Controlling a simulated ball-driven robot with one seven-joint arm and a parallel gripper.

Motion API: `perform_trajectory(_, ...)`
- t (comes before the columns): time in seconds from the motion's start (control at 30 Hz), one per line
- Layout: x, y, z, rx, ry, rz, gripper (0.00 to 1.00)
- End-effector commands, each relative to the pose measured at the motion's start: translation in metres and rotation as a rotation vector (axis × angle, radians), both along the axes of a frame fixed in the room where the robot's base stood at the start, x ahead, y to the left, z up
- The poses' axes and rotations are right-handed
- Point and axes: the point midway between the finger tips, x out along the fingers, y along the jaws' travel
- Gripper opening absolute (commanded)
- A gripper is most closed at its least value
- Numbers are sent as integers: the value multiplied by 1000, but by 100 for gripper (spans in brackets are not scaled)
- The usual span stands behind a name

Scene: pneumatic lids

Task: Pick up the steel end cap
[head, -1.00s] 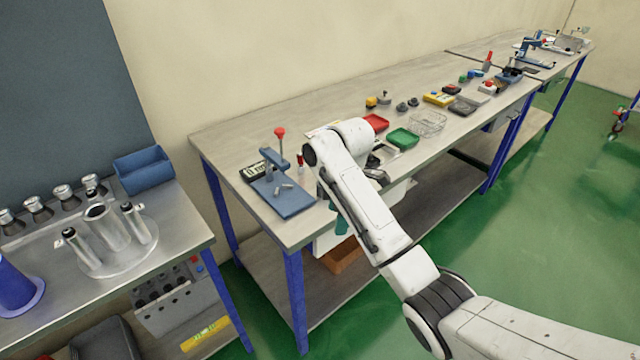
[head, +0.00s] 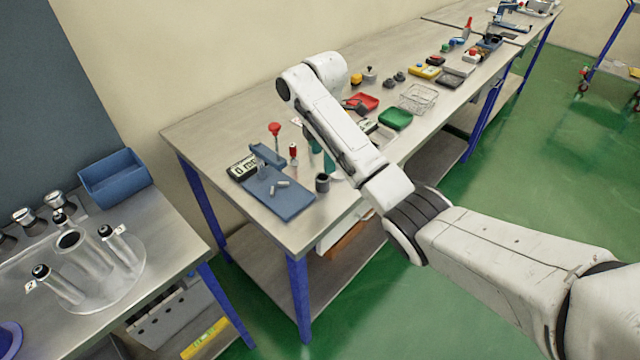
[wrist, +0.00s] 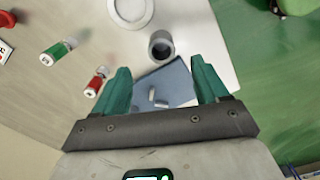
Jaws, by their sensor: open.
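Several shiny steel caps (head: 59,194) sit in a row on the left bench; I take these as the likely steel end caps, but cannot be sure. A dark grey open cup (head: 322,182) stands beside the blue plate on the long bench; it also shows in the wrist view (wrist: 160,45). Small steel pins lie on the blue plate (head: 287,203). My gripper (wrist: 160,66) is open and empty, its teal fingers apart above the long bench. The blue plate shows between and below the fingers. In the head view my arm partly hides the gripper.
A red-capped bottle (wrist: 95,82) and a green one (wrist: 57,52) are close to my gripper. Red and green trays (head: 396,118) lie farther along. A gap separates the benches.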

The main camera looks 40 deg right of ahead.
Motion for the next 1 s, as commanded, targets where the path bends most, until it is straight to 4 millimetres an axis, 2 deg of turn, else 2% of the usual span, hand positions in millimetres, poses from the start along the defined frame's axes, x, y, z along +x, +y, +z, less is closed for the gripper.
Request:
perform_trajectory(0.03, 0, 1, -15, 2, 2, 0, 73)
perform_trajectory(0.33, -1, 0, -41, 1, 3, -2, 73)
perform_trajectory(0.6, -2, 0, -79, 1, 2, -1, 73)
perform_trajectory(0.93, -2, 0, -86, 0, 0, -1, 73)
perform_trajectory(1.0, -2, 0, -86, 0, 0, -1, 67)
